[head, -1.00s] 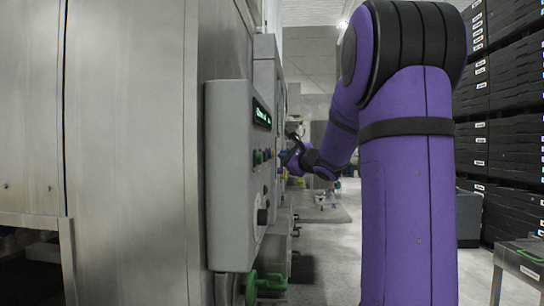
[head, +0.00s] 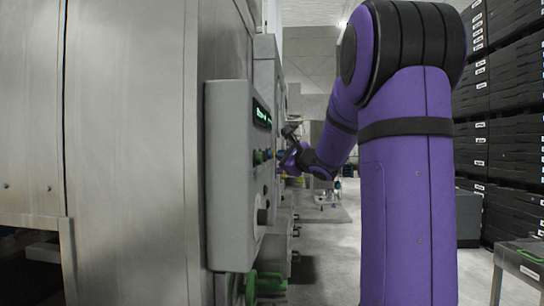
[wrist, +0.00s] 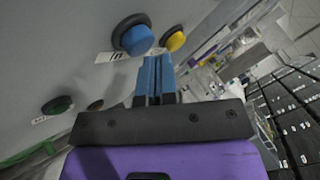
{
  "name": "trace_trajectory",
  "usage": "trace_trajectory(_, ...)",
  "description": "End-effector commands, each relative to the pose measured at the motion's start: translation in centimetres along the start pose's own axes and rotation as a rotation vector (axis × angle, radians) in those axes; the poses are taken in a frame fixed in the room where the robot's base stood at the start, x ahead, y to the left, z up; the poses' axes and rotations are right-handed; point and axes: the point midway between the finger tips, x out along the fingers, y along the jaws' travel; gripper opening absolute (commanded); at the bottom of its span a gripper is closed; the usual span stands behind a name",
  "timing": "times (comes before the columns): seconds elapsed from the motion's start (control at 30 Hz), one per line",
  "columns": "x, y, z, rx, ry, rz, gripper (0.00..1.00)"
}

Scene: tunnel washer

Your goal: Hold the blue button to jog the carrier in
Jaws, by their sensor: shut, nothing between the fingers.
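The blue button (wrist: 137,40) is a round cap in a black collar on the grey control panel (head: 229,180). It shows near the top of the wrist view. My gripper (wrist: 157,60) is shut and empty, its two blue fingers side by side. Their tips are beside the lower right edge of the blue button in that picture; I cannot tell whether they touch it. In the head view my gripper (head: 282,156) is close to the panel face, and the blue button cannot be clearly made out there.
A yellow button (wrist: 174,41) is right of the blue one. A green button (wrist: 57,105) and a dark reddish button (wrist: 95,105) are lower left. The panel has a lit green display (head: 261,115) and a black knob (head: 262,216). Black crates (head: 515,120) stand right.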

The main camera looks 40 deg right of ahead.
Motion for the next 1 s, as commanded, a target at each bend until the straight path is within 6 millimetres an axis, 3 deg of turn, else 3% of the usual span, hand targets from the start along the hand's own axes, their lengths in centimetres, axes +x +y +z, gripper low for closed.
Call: trace_trajectory(1.0,0.72,0.51,0.53,0.0,-0.001,0.0,0.0)
